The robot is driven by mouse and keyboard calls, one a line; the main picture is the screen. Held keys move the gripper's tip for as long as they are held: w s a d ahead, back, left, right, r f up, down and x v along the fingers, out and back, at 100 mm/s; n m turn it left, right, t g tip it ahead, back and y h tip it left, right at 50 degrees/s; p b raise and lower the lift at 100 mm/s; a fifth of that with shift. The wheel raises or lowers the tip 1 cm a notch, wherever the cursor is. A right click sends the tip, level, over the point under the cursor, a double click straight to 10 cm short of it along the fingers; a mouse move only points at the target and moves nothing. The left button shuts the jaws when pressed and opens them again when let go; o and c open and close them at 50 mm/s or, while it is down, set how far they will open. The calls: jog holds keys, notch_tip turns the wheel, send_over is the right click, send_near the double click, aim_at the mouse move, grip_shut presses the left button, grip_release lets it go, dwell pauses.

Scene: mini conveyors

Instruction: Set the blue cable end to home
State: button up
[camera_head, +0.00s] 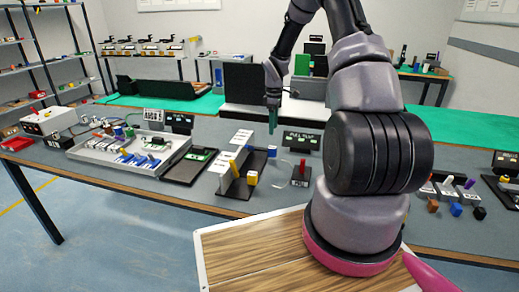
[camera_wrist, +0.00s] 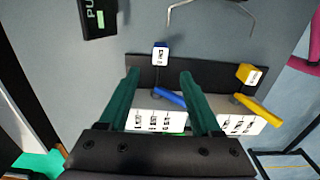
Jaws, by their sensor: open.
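In the wrist view a small blue block with a white label (camera_wrist: 160,54) stands on a black base plate (camera_wrist: 208,72). A blue rod (camera_wrist: 169,97) slants up from a white labelled block beside it. I cannot tell for certain which blue piece is the cable end. My gripper (camera_wrist: 160,75) is open and empty, its two green fingers spread on either side of these blue pieces in the picture. In the head view my gripper (camera_head: 272,122) points down above the rig, apart from the blue block (camera_head: 271,151) below it.
A yellow labelled block (camera_wrist: 248,74) and a yellow rod (camera_wrist: 262,111) sit to the right of the blue ones. A thin pale cable (camera_wrist: 205,3) curves beyond.

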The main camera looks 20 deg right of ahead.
aim_at(272, 147)
jog(key=shift+w+f, duration=0.1)
jog(key=shift+f, duration=0.3)
notch_tip(272, 147, down, 10)
jog(key=shift+f, duration=0.1)
grip_shut()
jog(key=shift+a, duration=0.1)
dwell(1.3)
